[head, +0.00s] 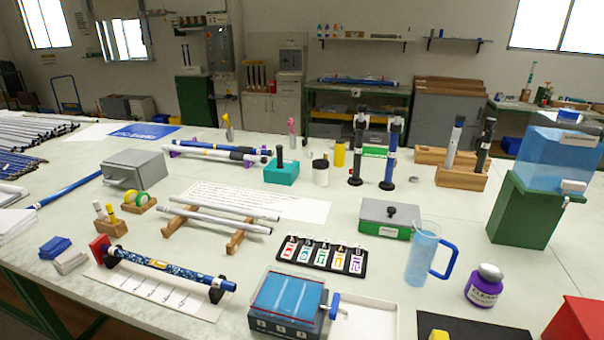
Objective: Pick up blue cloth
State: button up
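A small folded blue cloth (55,247) lies on the pale workbench (330,230) at the lower left, close to its front edge. It sits just behind and left of a folded grey cloth (71,262); I cannot tell whether the two touch. Nothing lies on top of the blue cloth. My gripper is not in view.
Right of the cloths, a blue patterned rod (168,270) rests on stands over a white sheet. A wooden block (111,226) with small bottles stands behind them. White papers (14,225) lie to the left. A grey box (133,169) is farther back.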

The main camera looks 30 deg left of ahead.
aim_at(51, 250)
jog(key=u, duration=2.45)
